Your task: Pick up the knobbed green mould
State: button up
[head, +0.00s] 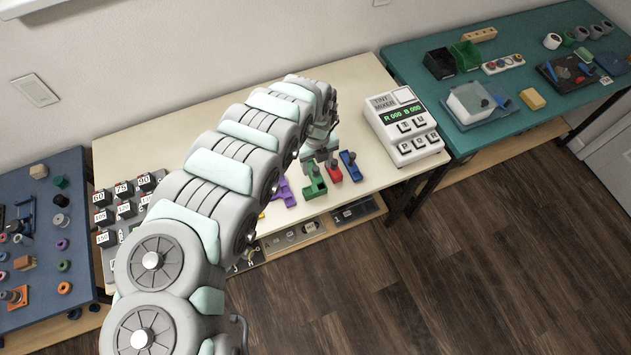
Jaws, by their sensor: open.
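A green mould (315,184) lies on the cream table (370,85), in a row of coloured moulds near the front edge. A red mould (334,172) and a blue mould (350,166) lie to its right, and a purple mould (286,193) lies to its left. Knobs are too small to make out clearly. My gripper (320,160) is open, just above and behind the green mould in the picture. It partly hides the far end of the mould. I cannot tell whether they touch.
A tint mixer box (405,125) stands to the right on the same table. Numbered blocks (125,188) sit at the left end. My arm hides much of the table's middle. A teal table (500,120) and a blue table (75,200) flank it.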

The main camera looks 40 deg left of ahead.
aim_at(316, 168)
jog(key=shift+a+f, duration=0.15)
jog(key=shift+f, duration=2.3)
grip_shut()
